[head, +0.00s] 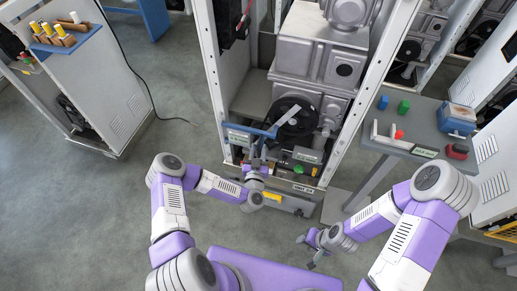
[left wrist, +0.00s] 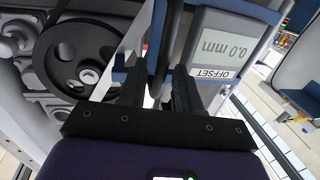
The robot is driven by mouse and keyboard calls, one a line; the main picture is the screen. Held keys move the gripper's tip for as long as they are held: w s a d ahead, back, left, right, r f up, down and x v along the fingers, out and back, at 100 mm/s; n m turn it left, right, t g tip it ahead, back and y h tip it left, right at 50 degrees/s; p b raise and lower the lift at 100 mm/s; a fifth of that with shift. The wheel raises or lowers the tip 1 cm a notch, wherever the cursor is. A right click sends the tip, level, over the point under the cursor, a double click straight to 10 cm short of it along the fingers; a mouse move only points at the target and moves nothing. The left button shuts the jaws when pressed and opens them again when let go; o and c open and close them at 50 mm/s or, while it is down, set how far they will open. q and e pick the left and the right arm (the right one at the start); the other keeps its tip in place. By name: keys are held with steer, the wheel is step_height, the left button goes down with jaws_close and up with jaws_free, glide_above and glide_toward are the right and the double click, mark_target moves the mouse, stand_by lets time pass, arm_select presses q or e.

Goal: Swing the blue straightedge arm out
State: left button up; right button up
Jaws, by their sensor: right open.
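The blue straightedge arm (head: 245,130) lies across the lower front of the middle machine frame, near a black pulley (head: 292,118). My left gripper (head: 257,152) is at this arm's right part in the head view. In the left wrist view, the left gripper's two dark fingers (left wrist: 162,88) stand fairly close together on either side of a dark upright bar (left wrist: 162,45). I cannot tell if they touch it. A display box marked OFFSET, reading 0.0 mm (left wrist: 222,50), is right of the fingers. My right gripper (head: 308,250) is low and empty, away from the machine, and open.
White frame posts (head: 207,60) flank the opening on both sides. A grey side table (head: 400,115) at right carries blocks, a blue box (head: 456,118) and a red item (head: 457,150). A white cabinet (head: 90,80) stands at left. Floor between cabinet and machine is clear but for a cable.

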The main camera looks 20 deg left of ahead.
arm_select(q)
steer(key=shift+w+a, duration=0.1)
steer(key=shift+w, duration=0.6)
jaws_close()
steer(key=shift+s, duration=0.1)
